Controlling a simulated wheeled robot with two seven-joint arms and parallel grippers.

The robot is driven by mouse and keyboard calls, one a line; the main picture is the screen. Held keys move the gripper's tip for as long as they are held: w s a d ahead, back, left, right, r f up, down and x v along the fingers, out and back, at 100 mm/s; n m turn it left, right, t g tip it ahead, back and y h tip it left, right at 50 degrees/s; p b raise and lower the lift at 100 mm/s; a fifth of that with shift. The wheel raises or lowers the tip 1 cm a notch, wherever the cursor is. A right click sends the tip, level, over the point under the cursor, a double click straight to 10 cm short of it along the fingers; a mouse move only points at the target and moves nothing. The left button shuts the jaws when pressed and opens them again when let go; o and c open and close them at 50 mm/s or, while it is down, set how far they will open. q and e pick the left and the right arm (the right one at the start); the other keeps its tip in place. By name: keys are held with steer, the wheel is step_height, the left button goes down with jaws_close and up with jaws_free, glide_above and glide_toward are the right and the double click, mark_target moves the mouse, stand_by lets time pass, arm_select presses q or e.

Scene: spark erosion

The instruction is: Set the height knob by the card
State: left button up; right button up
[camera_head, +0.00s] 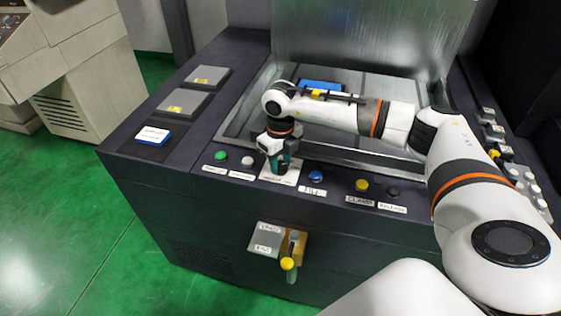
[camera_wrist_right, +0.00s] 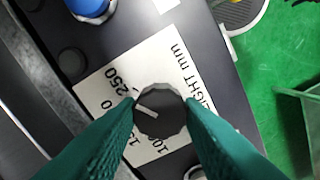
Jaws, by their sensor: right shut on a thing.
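The height knob (camera_wrist_right: 160,112) is a dark faceted knob on a white scale plate (camera_wrist_right: 108,82) in the right wrist view. The plate reads "HEIGHT mm", partly covered, and "250"; other numbers are partly hidden. The knob's white pointer line slants toward the left. My right gripper (camera_wrist_right: 161,116) has its green fingers shut on the knob's two sides. In the head view the right gripper (camera_head: 279,163) points down over the plate (camera_head: 268,174) and hides the knob. A card with white face and blue edge (camera_head: 153,135) lies on the panel's left; its writing is too small to read. My left gripper is out of view.
Green (camera_head: 221,156), blue (camera_head: 316,176) and yellow (camera_head: 362,185) buttons line the machine's front panel. A yellow-tipped lever (camera_head: 287,263) is on the front face. A blue block (camera_head: 321,87) lies in the tank behind my right arm.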

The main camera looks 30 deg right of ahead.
mark_target(281, 164)
steer(key=n+b, duration=0.2)
steer(key=n, duration=0.1)
steer(key=shift+f, duration=0.1)
steer(key=shift+n+b, duration=1.2)
steer(key=shift+n, duration=0.8)
steer(key=shift+r, duration=0.2)
steer(key=o, duration=1)
step_height(281, 164, up, 12)
steer(key=b, duration=0.2)
steer(key=shift+f, duration=0.1)
